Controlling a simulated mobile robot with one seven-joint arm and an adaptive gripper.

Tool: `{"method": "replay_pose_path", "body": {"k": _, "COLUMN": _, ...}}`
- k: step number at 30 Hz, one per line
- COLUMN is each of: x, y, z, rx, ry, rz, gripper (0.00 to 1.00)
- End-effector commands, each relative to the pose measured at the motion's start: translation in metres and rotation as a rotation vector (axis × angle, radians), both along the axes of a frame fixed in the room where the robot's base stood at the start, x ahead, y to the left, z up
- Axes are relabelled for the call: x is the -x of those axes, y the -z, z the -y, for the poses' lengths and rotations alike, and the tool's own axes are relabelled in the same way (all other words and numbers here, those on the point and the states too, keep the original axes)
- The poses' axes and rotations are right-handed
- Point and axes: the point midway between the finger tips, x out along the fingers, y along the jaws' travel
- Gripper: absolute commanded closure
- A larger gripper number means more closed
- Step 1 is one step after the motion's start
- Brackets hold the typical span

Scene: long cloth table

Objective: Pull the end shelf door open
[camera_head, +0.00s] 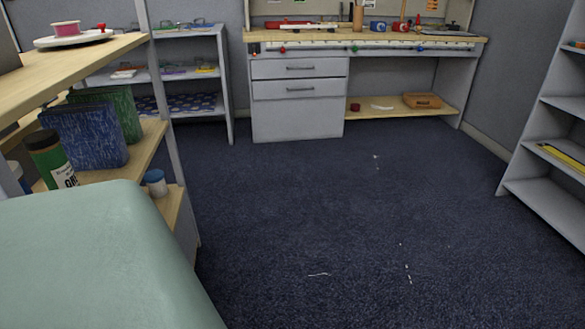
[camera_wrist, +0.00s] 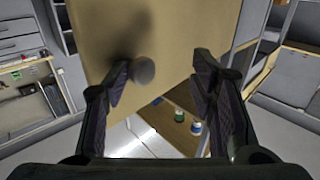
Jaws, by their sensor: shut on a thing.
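The end shelf door is a tan wooden panel (camera_wrist: 185,35) that fills the upper middle of the wrist view. A round grey knob (camera_wrist: 144,70) sits on its face, close beside my left finger. My gripper (camera_wrist: 162,80) has its two dark fingers set apart across the panel and is shut on the door. The exact contact at the fingertips is hard to see. The door stands away from the shelf interior, where a green-topped jar (camera_wrist: 179,116) and a white and blue jar (camera_wrist: 196,128) show below it. The head view shows neither the door nor my gripper.
In the head view, a wooden shelf unit (camera_head: 110,50) at left holds a dark green jar (camera_head: 48,160), blue and green bins and a small white jar (camera_head: 156,183). A workbench (camera_head: 300,98) stands at the back, a grey shelf (camera_head: 548,190) at right.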

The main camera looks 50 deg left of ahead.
Motion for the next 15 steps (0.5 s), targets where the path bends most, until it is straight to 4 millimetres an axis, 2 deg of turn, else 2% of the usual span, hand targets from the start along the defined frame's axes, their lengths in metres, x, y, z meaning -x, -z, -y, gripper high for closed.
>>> {"method": "replay_pose_path", "body": {"k": 9, "x": -0.018, "y": 0.0, "z": 0.065, "rx": 0.003, "ry": 0.006, "rz": 0.001, "gripper": 0.57}}
{"method": "replay_pose_path", "body": {"k": 15, "x": -0.027, "y": 0.0, "z": 0.095, "rx": 0.003, "ry": 0.008, "rz": 0.003, "gripper": 0.57}}
